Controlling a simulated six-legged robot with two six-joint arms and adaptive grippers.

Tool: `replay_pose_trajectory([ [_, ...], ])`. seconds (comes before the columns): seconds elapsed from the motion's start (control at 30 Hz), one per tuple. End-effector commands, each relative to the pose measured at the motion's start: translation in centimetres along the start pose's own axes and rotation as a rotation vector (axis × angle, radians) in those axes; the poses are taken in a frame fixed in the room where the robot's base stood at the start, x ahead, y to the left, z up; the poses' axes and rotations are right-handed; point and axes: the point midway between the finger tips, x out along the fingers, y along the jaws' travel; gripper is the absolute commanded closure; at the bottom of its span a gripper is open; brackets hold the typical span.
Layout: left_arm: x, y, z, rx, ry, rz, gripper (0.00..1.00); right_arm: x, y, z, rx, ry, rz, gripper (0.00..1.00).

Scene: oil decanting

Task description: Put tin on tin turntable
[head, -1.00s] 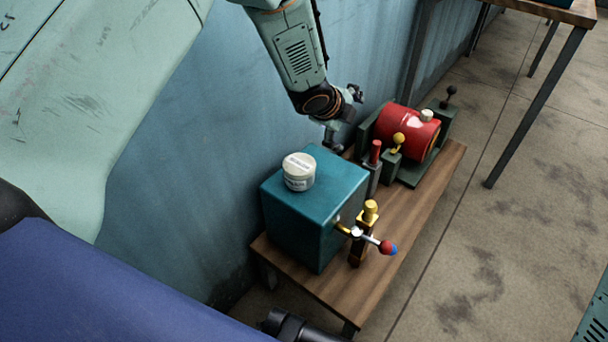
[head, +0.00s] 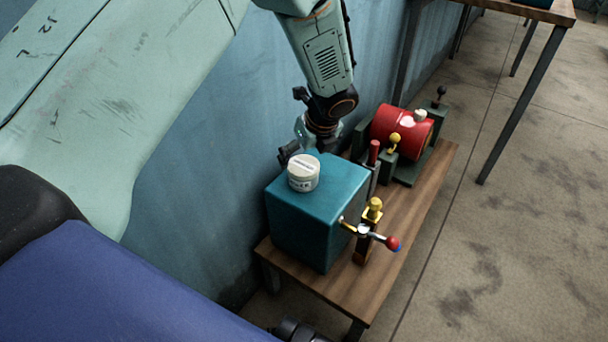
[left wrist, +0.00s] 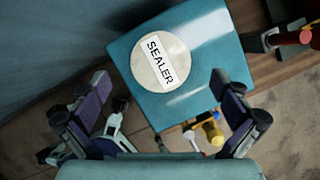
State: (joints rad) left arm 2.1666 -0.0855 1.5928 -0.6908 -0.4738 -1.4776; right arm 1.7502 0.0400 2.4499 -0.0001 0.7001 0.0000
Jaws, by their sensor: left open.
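The tin is a small white round pot (head: 303,174) with a pale lid. It stands upright on top of a teal box (head: 318,215). In the left wrist view its lid (left wrist: 160,62) carries a label reading SEALER. My left gripper (head: 305,152) is open and empty, just behind the tin in the head view. In the left wrist view its two fingers stand apart on either side of the tin, not touching it. I cannot make out a turntable for certain in either view.
The box stands on a low wooden bench (head: 345,295) against a blue wall. A lever with a red knob (head: 393,243) and a yellow-topped fitting (head: 374,206) are at its front. A red drum (head: 400,131) lies in a green stand behind. Concrete floor (head: 500,250) is clear at right.

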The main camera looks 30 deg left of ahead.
Motion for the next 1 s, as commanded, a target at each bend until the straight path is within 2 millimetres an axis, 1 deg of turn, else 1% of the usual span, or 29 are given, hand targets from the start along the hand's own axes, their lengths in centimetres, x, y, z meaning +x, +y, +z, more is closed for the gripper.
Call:
replay_pose_trajectory([
  [0.03,0.8,0.1,-0.2,-0.001,0.002,0.001,0.0,0.5,0.0,0.0,0.0,0.0,0.0,1.0],
  [0.1,1.6,0.0,-0.2,-0.003,0.002,0.0,0.0,1.0,0.0,0.0,0.0,0.0,0.0,1.0],
  [0.37,3.0,0.0,-0.5,-0.001,0.001,-0.003,0.0,1.9,0.0,0.0,0.0,0.0,0.0,1.0],
  [0.6,5.8,0.0,-1.4,0.0,0.002,-0.004,0.0,4.0,0.0,0.0,0.0,0.0,0.0,1.0],
  [0.7,7.0,0.0,-1.4,0.0,0.002,-0.004,0.0,4.7,0.0,0.0,0.0,-0.001,0.0,1.0],
  [0.8,7.3,0.0,-1.3,0.001,0.001,-0.004,0.0,4.8,0.0,0.0,0.0,-0.001,0.0,1.0],
  [1.0,7.2,-0.1,-1.2,0.001,0.001,-0.004,0.0,4.7,0.0,0.0,0.0,-0.001,0.0,1.0],
])
